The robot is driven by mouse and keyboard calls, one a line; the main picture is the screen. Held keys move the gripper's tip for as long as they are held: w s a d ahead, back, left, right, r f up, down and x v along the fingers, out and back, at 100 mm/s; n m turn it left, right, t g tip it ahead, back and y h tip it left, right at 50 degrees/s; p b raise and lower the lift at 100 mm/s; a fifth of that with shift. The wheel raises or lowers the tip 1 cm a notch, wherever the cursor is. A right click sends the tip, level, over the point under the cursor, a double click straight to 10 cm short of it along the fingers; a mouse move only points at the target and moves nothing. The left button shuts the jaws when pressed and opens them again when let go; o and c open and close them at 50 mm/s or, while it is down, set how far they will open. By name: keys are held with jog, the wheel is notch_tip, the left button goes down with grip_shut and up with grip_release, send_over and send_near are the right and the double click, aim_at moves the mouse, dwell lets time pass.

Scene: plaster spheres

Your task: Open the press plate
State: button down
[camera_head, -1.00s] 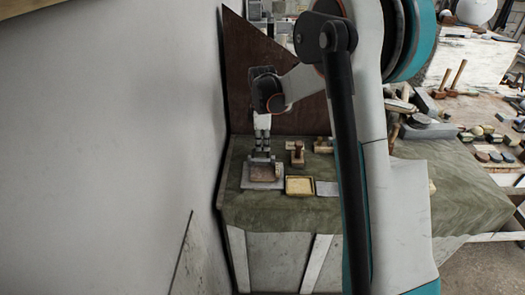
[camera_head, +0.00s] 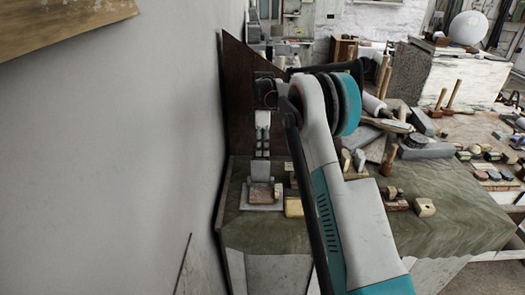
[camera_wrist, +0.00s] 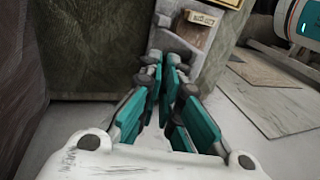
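The press (camera_head: 262,206) is a grey base at the left of the green-covered table, with a brownish block (camera_head: 262,193) on it. A light grey plate (camera_head: 264,171) shows behind the block and looks raised. My gripper (camera_head: 262,154) points down just above this plate, its fingers close together. In the wrist view, my gripper (camera_wrist: 167,62) has its teal fingers nearly together, with the grey plate (camera_wrist: 172,40) just beyond the tips and the block (camera_wrist: 194,34) past it. I cannot tell whether the fingertips touch the plate.
A dark brown board (camera_head: 239,100) and the grey wall (camera_head: 120,150) stand close on the left. Wooden blocks (camera_head: 424,207) and several tools lie to the right.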

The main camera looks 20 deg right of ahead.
jog(key=shift+w+d+f, duration=0.15)
jog(key=shift+f, duration=0.35)
jog(key=shift+w+d+f, duration=0.1)
jog(key=shift+d+f, duration=0.05)
jog(key=shift+f, duration=0.35)
jog(key=shift+g, duration=0.3)
jog(key=c, duration=1.8)
grip_release()
jog(key=shift+c, duration=0.2)
jog(key=shift+o, duration=0.8)
jog(key=shift+w+f, duration=0.2)
jog(key=shift+f, duration=0.05)
jog(key=v, duration=1.2)
jog(key=shift+r, duration=0.2)
jog(key=shift+d, duration=0.15)
